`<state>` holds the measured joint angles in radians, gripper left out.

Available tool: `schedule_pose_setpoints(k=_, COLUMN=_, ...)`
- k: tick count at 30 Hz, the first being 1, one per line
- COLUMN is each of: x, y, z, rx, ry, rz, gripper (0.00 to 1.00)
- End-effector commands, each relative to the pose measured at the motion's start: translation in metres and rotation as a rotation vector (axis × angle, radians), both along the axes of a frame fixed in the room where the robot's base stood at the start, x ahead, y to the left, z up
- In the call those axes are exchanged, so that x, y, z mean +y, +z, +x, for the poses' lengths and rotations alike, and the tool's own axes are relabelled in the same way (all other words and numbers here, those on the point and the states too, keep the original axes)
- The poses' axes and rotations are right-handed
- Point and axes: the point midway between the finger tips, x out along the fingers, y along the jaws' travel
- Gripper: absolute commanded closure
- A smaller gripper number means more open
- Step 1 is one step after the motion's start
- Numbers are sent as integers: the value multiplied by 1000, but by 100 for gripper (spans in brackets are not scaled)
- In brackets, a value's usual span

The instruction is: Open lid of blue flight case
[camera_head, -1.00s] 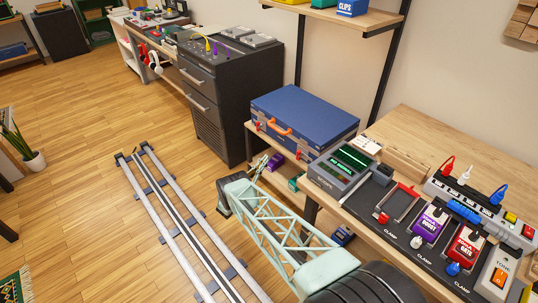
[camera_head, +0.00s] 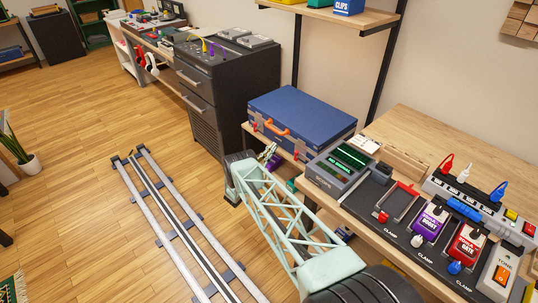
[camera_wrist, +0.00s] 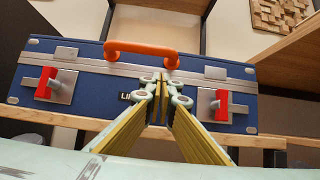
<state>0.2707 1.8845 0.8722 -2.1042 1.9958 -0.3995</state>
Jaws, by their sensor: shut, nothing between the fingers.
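The blue flight case (camera_head: 305,112) sits with its lid down on a wooden shelf, in the middle of the head view. Its front, with an orange handle (camera_wrist: 140,49), faces my gripper in the wrist view. A red latch shows on the left of the front (camera_wrist: 45,83) and another on the right (camera_wrist: 221,104). My gripper (camera_wrist: 160,84) is shut and empty, with its fingertips in front of the case, below the handle and between the latches. Whether the tips touch the case I cannot tell. A label behind the fingers is partly hidden.
A grey device with a green screen (camera_head: 347,160) stands right of the case on the workbench (camera_head: 430,138). A dark drawer cabinet (camera_head: 230,90) stands to the left. A shelf (camera_head: 335,15) hangs above. Rails (camera_head: 180,225) run along the open floor.

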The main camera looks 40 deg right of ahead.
Motion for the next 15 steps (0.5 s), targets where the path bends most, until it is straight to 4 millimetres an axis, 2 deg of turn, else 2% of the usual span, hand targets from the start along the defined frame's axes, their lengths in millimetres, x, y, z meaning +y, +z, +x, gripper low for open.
schedule_pose_setpoints(k=2, x=-8, y=6, z=0, rx=-1, ry=-1, rz=0, gripper=100)
schedule_pose_setpoints(k=15, x=-12, y=35, z=1, rx=0, ry=0, rz=1, gripper=100)
